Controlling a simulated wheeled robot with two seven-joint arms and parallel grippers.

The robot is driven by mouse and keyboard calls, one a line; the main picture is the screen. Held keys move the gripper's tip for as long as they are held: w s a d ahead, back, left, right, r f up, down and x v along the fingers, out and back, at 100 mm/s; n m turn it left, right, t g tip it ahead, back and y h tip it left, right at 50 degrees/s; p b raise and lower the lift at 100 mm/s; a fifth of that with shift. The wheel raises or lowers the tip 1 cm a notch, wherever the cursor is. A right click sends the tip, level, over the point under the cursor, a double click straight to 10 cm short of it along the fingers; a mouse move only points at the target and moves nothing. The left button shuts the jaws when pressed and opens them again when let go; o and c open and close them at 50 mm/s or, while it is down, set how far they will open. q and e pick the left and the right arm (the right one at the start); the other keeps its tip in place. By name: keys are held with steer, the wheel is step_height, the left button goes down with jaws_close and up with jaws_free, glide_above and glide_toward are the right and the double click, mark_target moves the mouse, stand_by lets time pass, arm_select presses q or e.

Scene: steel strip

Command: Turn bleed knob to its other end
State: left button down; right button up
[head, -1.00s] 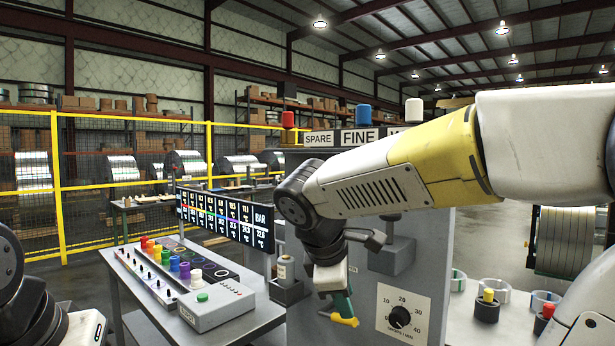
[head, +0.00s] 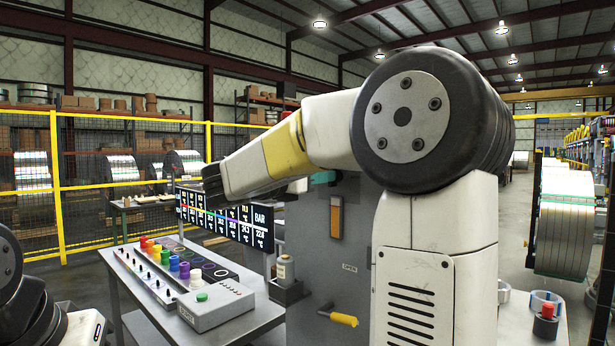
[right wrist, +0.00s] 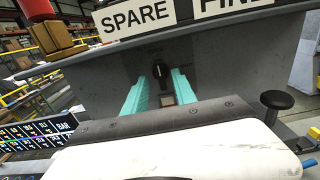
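In the right wrist view a small black knob (right wrist: 160,70) with a pale pointer mark sits on the grey panel face below the SPARE sign. No label naming it as the bleed knob is readable. My right gripper (right wrist: 160,82) has its teal fingers open, one on each side of the knob's line, with a visible gap to it. In the head view only a bit of teal of the right gripper (head: 322,178) shows behind my arm. The knob is hidden there.
A black mushroom-headed knob (right wrist: 277,100) stands out right of my fingers. The cabinet carries a yellow handle (head: 343,319) and an amber gauge strip (head: 337,217). A control desk (head: 215,305) with coloured buttons and a temperature display (head: 258,236) stand at left.

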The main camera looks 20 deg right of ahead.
steer(key=x, duration=0.3)
steer(key=shift+w+d, duration=0.15)
steer(key=shift+d, duration=0.05)
steer(key=shift+c, duration=0.2)
jaws_close()
